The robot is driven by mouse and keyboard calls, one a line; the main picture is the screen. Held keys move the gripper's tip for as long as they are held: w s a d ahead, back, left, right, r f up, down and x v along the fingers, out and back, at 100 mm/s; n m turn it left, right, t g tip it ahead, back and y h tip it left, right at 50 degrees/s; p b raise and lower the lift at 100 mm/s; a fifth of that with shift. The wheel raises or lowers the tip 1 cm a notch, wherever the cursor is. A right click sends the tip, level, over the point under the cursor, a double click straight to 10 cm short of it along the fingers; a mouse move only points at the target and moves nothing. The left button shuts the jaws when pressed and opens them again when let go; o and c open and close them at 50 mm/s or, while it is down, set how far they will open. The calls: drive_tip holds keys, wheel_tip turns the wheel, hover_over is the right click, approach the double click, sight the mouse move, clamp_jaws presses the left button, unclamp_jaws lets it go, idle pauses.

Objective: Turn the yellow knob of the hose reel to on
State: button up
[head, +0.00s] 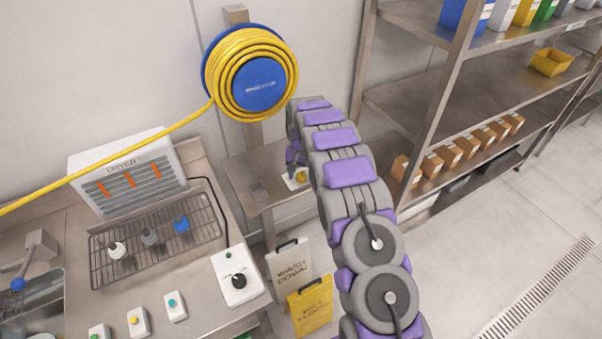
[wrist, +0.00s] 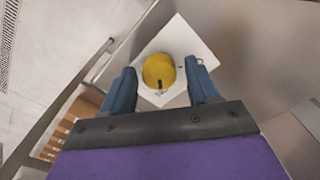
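The yellow knob (wrist: 158,70) is round with a dark pointer mark near its lower edge. It sits on a white square plate (wrist: 190,38) on a grey metal surface. In the head view the knob (head: 301,176) is small and partly hidden by my arm. My gripper (wrist: 163,76) is open, its two blue fingers on either side of the knob, with gaps visible between them and it. I cannot tell how deep the fingertips reach. The hose reel (head: 259,84), blue with yellow hose, hangs on a post above.
A metal shelf rack (head: 440,95) with boxes stands to the right. The floor at right is clear.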

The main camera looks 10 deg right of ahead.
sight(301, 175)
drive_tip(key=shift+o, duration=0.2)
wheel_tip(301, 175, up, 17)
drive_tip(key=p, duration=0.2)
idle(0.4)
drive_tip(key=shift+r, duration=0.15)
